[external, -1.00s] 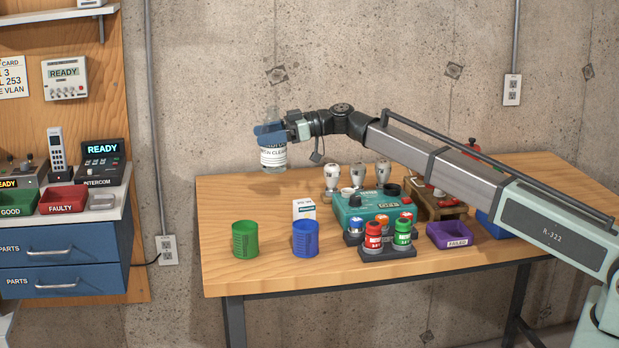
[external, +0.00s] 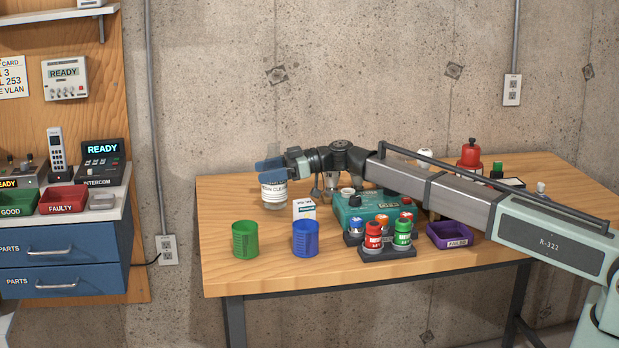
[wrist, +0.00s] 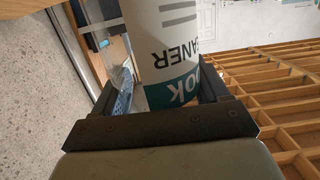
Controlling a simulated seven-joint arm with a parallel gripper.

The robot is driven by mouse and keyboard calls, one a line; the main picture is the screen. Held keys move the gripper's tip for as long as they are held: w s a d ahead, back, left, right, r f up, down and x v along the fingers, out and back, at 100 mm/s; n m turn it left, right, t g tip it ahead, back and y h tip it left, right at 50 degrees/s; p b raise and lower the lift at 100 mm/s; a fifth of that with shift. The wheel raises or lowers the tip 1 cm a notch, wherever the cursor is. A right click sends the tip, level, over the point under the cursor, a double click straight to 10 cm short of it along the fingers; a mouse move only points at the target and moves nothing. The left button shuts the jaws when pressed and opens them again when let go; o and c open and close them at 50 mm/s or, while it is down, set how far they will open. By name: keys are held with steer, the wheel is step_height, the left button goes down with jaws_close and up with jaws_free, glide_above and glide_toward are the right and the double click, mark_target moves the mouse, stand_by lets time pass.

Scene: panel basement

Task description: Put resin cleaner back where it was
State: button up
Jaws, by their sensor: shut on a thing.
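The resin cleaner (external: 273,192) is a clear bottle with a white label, at the back left of the wooden table in the external view. My gripper (external: 270,168) is shut on its upper part and holds it upright. I cannot tell whether its base touches the table. In the wrist view the bottle (wrist: 168,45) fills the space between the fingers, with its white and teal label showing upside down.
A small white box (external: 304,209) stands just right of the bottle. A green cup (external: 245,240) and a blue cup (external: 306,239) stand in front. A teal device (external: 370,207) and red and green bottles (external: 403,236) are to the right. The table's left end is clear.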

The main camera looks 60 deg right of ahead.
mark_target(279, 152)
steer(key=shift+f, duration=1.15)
steer(key=shift+f, duration=0.15)
steer(key=o, duration=1.2)
steer(key=shift+o, duration=0.2)
steer(key=shift+s+d+r, duration=0.2)
steer(key=shift+v, duration=1.2)
steer(key=shift+r, duration=3.5)
